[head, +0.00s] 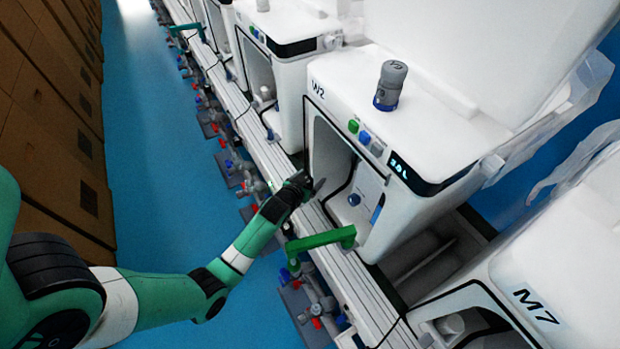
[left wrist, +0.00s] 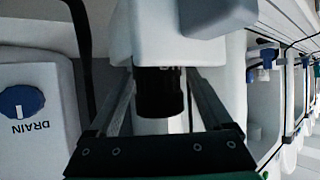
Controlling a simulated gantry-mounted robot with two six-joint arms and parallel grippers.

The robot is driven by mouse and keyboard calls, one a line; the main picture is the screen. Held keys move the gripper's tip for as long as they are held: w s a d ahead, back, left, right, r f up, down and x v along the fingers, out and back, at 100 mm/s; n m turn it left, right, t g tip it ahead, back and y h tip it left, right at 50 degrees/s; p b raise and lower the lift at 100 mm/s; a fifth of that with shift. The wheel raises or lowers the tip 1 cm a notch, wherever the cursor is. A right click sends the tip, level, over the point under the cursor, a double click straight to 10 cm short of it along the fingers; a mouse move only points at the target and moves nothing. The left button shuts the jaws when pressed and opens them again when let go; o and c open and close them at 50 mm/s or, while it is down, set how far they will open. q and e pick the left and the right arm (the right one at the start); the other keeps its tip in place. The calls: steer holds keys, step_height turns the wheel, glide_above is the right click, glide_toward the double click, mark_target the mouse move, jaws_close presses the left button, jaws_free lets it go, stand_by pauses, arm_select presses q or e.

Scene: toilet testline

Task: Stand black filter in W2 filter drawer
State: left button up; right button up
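The W2 machine (head: 322,95) stands at the centre of the head view with its front bay open. My left gripper (head: 318,185) is at the left edge of this bay, and its fingertips are small there. In the left wrist view, a ribbed black cylinder, which looks like the black filter (left wrist: 160,92), sits between the fingertips of my left gripper (left wrist: 160,82). The fingers appear to touch its sides. I cannot make out the filter drawer clearly. My right gripper is not in view.
A green bar (head: 320,240) juts out below the bay. The M7 machine (head: 540,300) is at lower right. In the left wrist view, a blue DRAIN knob (left wrist: 21,102) is at left.

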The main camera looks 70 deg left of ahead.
arm_select(q)
steer(key=shift+r, duration=0.25)
steer(key=p+v, duration=0.6)
steer(key=v, duration=0.6)
steer(key=shift+f, duration=0.15)
